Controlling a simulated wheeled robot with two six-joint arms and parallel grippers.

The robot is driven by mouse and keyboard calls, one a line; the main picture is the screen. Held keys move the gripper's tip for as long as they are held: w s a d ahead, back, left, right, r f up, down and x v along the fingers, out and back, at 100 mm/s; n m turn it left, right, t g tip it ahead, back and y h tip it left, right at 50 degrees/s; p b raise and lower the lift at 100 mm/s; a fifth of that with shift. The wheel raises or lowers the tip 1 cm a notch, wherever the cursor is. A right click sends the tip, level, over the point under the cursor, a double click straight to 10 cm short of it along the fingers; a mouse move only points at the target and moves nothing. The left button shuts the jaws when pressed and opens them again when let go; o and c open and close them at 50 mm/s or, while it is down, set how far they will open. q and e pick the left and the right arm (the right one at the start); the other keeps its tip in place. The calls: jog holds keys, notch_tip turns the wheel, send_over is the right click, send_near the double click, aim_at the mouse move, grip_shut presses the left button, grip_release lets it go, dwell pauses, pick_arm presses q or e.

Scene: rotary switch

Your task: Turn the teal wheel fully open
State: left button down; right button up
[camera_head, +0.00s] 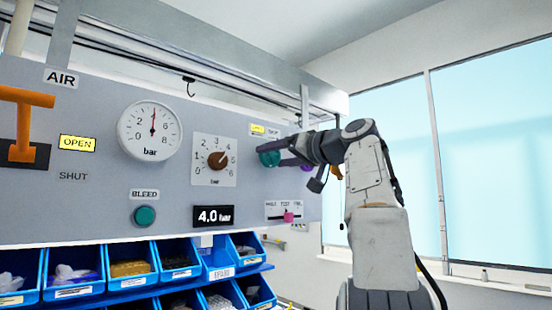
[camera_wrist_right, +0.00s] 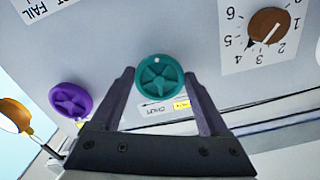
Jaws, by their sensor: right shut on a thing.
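The teal wheel (camera_head: 268,158) is mounted on the right part of the grey panel. In the right wrist view it is a round teal disc (camera_wrist_right: 159,74) with spokes and a small white dot near its rim at the picture's top. My right gripper (camera_head: 274,152) reaches in from the right and is shut on the wheel. In the right wrist view its two fingers (camera_wrist_right: 159,78) stand at opposite sides of the rim. The yellow label by the wheel is partly hidden by a finger in the wrist view. My left gripper is not in view.
A purple wheel (camera_wrist_right: 71,100) sits close beside the teal one. A brown knob (camera_head: 217,159) on a dial, a pink slider (camera_head: 289,217), a gauge (camera_head: 150,130) and an orange handle (camera_head: 24,125) share the panel. Blue bins (camera_head: 130,264) stand below.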

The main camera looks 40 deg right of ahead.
jog(key=shift+f+n, duration=0.15)
jog(key=shift+n, duration=0.85)
jog(key=o, duration=1.2)
jog(key=shift+o, duration=0.2)
jog(key=s+b, duration=0.2)
jog(key=s, duration=0.8)
jog(key=shift+s+d, duration=0.25)
jog(key=shift+d, duration=0.2)
